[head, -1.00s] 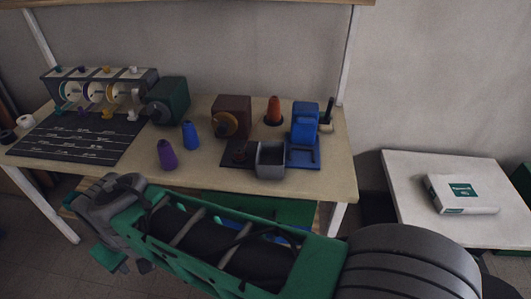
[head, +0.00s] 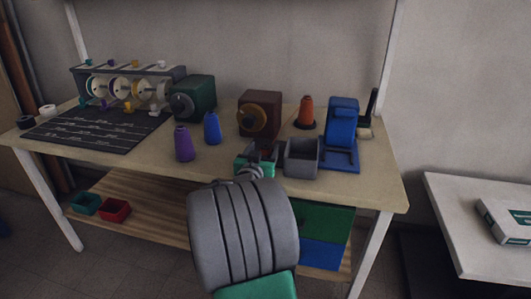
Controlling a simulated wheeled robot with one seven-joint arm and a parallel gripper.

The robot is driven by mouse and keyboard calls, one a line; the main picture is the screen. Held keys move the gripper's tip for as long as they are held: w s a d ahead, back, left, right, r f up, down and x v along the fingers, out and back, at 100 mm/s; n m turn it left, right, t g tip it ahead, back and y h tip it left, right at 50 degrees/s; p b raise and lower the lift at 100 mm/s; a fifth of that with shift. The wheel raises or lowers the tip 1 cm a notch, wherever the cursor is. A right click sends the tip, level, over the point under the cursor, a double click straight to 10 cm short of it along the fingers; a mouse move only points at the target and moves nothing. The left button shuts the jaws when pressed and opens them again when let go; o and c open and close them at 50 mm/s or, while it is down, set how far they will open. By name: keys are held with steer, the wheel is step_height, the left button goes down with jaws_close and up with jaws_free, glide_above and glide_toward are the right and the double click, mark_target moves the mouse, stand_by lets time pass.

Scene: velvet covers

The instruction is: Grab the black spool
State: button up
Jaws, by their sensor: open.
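A small black spool (head: 25,122) lies at the far left end of the workbench in the head view. It is a short, dark roll just in front of a white roll (head: 47,110). My arm rises at the bottom centre and points away towards the bench front edge, well to the right of the spool. Its ribbed grey joint covers most of the arm, and a small green and grey part shows beyond it.
A dark mat (head: 95,128) lies right of the spool, with a thread rack (head: 125,85) behind it. Purple (head: 183,143) and blue (head: 212,128) cones, a grey bin (head: 301,157) and a blue stand (head: 341,130) occupy the bench. A white side table (head: 465,215) stands right.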

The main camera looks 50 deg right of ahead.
steer(key=x, duration=0.2)
steer(key=shift+w+d, duration=0.15)
steer(key=shift+d, duration=0.25)
steer(key=shift+c, duration=0.2)
jaws_close()
